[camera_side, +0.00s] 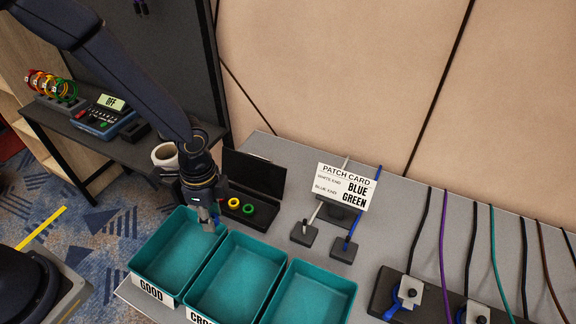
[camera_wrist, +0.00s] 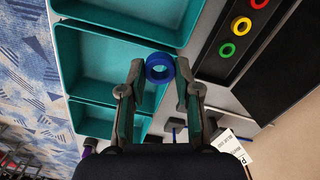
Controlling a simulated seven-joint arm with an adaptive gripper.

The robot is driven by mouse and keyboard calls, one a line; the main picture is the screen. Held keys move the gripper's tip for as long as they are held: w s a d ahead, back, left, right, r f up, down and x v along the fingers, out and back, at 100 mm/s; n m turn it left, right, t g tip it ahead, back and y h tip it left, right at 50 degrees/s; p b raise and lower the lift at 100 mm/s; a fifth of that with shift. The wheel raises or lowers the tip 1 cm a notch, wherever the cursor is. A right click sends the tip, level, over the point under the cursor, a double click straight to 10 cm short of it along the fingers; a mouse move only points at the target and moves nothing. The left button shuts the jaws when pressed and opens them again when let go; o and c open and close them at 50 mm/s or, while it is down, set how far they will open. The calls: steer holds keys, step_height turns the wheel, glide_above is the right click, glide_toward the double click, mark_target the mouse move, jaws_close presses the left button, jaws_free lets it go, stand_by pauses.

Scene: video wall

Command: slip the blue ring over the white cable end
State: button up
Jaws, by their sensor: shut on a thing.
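The blue ring (camera_wrist: 160,67) is between my fingertips in the wrist view, with its hole facing the camera. My gripper (camera_wrist: 160,72) is shut on it. In the side view my gripper (camera_side: 208,219) is over the back part of the left bin, and I cannot make out the ring there. The white cable end (camera_side: 313,215) rises tilted from a dark block on the grey table, to the right of my gripper and well apart from it. The blue cable end (camera_side: 353,229) stands in a similar block just right of it.
Several teal bins (camera_side: 178,248) line the table's front. A black open case (camera_side: 262,215) holds a yellow ring (camera_side: 249,209) and a green ring (camera_side: 234,203); the wrist view also shows a red ring (camera_wrist: 258,3). The patch card (camera_side: 345,186) stands behind the cable ends.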

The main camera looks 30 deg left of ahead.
steer(key=w+d+r, duration=0.3)
steer(key=w+d, duration=0.4)
steer(key=w, duration=0.2)
glide_above(305, 220)
step_height(305, 220, down, 2)
steer(key=shift+d+f, duration=0.1)
steer(key=shift+f, duration=2.65)
steer(key=shift+f, duration=0.3)
steer(key=shift+f, duration=0.6)
steer(key=shift+f, duration=0.15)
steer(key=shift+f, duration=0.55)
